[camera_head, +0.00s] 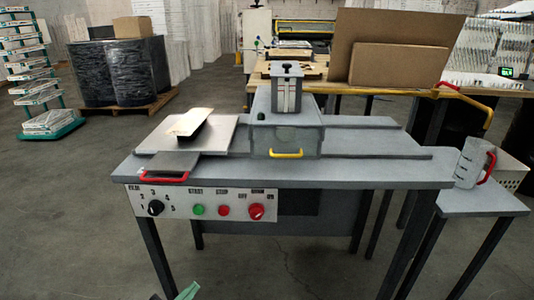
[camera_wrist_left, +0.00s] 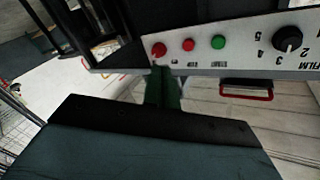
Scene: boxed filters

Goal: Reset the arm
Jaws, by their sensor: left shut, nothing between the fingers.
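My left gripper (camera_head: 186,291) just enters the head view at the bottom edge, low in front of the grey machine table (camera_head: 385,172). A gap of floor seems to lie between the gripper and the table. My right gripper is in neither view.
The front panel (camera_head: 200,206) has a black dial, green and red buttons and a red knob. A sealing unit (camera_head: 286,132) has a yellow handle. A smaller table (camera_head: 482,200) stands right. Floor in front is clear.

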